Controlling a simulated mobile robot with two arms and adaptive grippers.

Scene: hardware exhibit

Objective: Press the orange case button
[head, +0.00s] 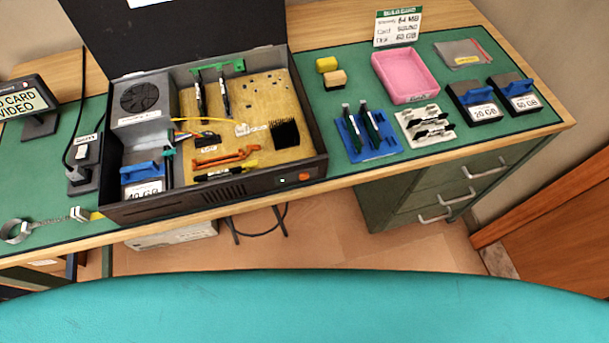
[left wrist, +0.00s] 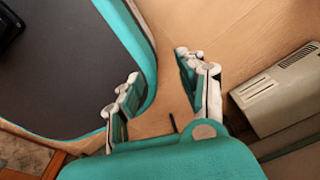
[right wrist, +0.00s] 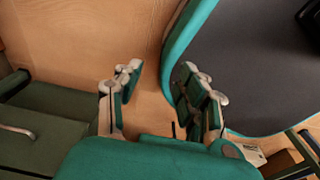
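The open computer case (head: 205,205) stands on the green bench mat in the head view, its lid raised at the back. Neither arm shows in the head view. My left gripper (left wrist: 155,90) is open and empty above the wooden floor in the left wrist view. My right gripper (right wrist: 155,88) is open and empty above the floor in the right wrist view. Both are apart from the case.
A pink tray (head: 432,97), a blue card rack (head: 385,152), a white rack (head: 446,140) and two drives (head: 475,103) stand right of the case. A wrist strap (head: 45,224) lies at left. Drawers (head: 440,190) are below the bench. My teal base fills the foreground.

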